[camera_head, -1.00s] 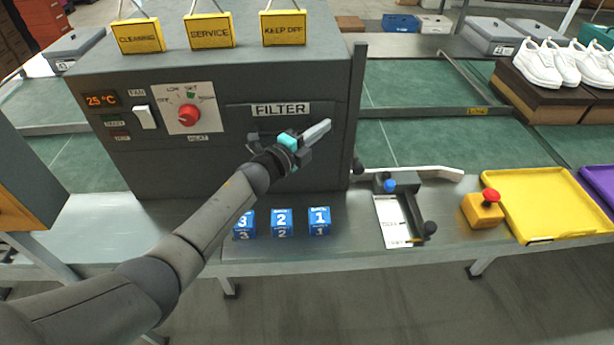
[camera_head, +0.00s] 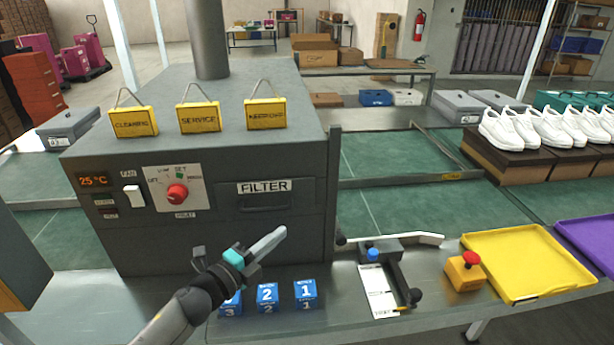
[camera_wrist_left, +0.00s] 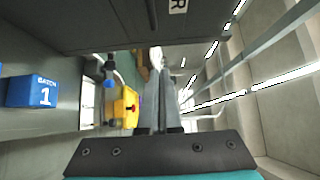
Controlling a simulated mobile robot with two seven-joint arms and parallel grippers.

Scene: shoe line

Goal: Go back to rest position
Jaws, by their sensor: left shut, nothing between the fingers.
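My left gripper (camera_head: 266,243) is shut and empty. In the head view it is raised in front of the grey machine (camera_head: 130,245), below the drawer marked FILTER (camera_head: 265,204), with its fingers pointing up and to the right. In the left wrist view its closed fingers (camera_wrist_left: 160,115) point away from the camera. Blue blocks marked 1 (camera_head: 305,294), 2 (camera_head: 267,297) and 3 (camera_head: 231,304) stand on the bench below the gripper, and my left arm partly hides block 3. My right gripper is not in view.
The machine has a red dial (camera_head: 177,194) and yellow signs (camera_head: 199,117) on top. To the right are a white-plated fixture (camera_head: 379,292), a yellow box with a red button (camera_head: 465,271) and an empty yellow tray (camera_head: 528,262). White shoes (camera_head: 505,132) stand on boxes behind.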

